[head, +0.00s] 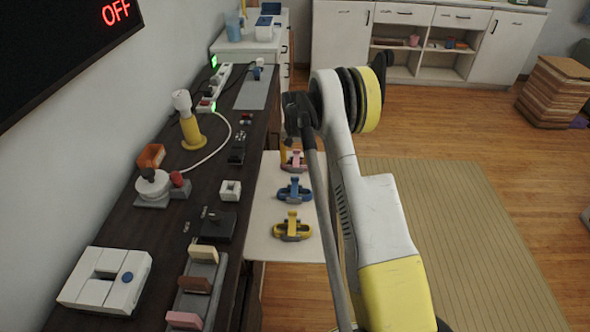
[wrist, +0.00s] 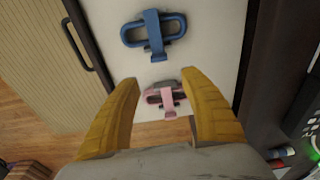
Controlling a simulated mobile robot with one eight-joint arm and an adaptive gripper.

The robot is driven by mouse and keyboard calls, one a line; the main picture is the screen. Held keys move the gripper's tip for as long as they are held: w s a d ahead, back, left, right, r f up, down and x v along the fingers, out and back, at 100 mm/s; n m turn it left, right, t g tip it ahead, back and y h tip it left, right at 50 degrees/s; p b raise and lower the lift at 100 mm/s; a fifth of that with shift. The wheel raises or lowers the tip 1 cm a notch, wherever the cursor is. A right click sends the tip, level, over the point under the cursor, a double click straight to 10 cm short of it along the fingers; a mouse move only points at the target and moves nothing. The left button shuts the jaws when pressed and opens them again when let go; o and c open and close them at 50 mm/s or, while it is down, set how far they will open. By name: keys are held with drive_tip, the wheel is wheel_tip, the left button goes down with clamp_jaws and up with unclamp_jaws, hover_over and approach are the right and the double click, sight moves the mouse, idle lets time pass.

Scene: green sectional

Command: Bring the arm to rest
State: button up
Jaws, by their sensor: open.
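My arm (head: 372,215) reaches forward in the head view, beside the dark bench and above a pale board. In the wrist view my gripper (wrist: 160,92) has its two yellow fingers spread apart with nothing between the tips. Beyond the fingers, a pink clamp-like piece (wrist: 165,98) and a blue one (wrist: 153,33) lie on the pale board (wrist: 215,35). In the head view the gripper's fingers are hidden behind the arm.
The dark bench (head: 165,235) on the left carries a yellow-based lamp (head: 190,125), a power strip and several small devices. The blue (head: 294,190), yellow (head: 292,228) and pink (head: 294,160) pieces lie on the board. A ribbed rug (head: 460,240) and open floor are on the right.

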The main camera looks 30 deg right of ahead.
drive_tip(key=shift+s+r, duration=0.1)
drive_tip(key=shift+r, duration=1.25)
drive_tip(key=shift+a, duration=0.1)
